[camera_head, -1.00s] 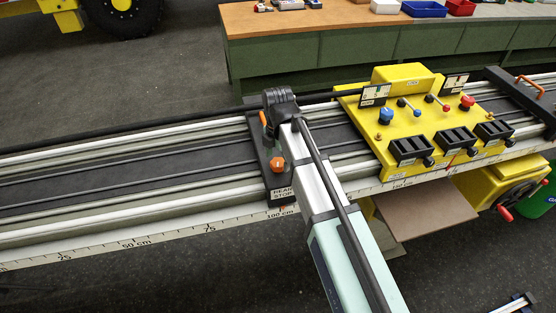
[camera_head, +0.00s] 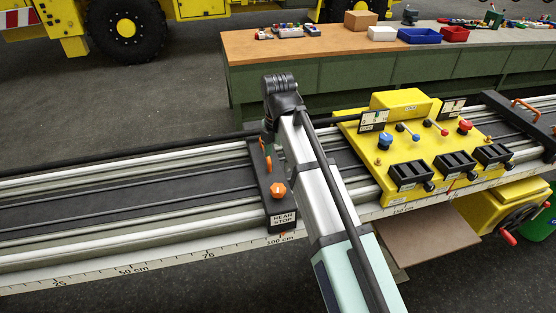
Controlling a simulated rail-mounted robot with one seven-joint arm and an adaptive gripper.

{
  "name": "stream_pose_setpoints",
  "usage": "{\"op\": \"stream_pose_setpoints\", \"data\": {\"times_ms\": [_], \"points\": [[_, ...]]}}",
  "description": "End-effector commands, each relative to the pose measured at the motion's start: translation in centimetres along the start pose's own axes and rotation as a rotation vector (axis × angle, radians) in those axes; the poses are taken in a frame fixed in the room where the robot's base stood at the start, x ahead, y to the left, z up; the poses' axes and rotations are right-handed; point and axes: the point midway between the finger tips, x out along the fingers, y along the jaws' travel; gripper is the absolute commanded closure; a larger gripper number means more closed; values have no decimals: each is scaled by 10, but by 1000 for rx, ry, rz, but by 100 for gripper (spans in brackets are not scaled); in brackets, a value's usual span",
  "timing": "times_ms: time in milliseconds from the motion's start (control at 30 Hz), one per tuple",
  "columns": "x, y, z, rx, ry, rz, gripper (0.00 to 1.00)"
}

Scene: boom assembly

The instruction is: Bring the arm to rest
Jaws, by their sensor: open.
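My arm (camera_head: 325,190) rises from the bottom of the head view, up and to the left, to a black joint (camera_head: 281,95) above the rail. The joint stands over the far side of the rail, near the rear stop (camera_head: 280,218). What lies beyond the joint is mostly hidden behind it, and my gripper cannot be made out. I cannot tell whether the arm touches anything.
A yellow control panel (camera_head: 400,160) with knobs and levers sits on the rail (camera_head: 120,215) right of my arm. A black end block (camera_head: 515,115) with an orange handle stands farther right. Behind is a bench (camera_head: 350,45) with bins. The left rail is clear.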

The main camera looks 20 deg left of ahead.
Motion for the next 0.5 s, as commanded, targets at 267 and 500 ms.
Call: {"op": "stream_pose_setpoints", "data": {"times_ms": [267,500], "points": [[2,-1,1,9,0,-1,22],[65,-40,40,350,2,-5,22]]}}
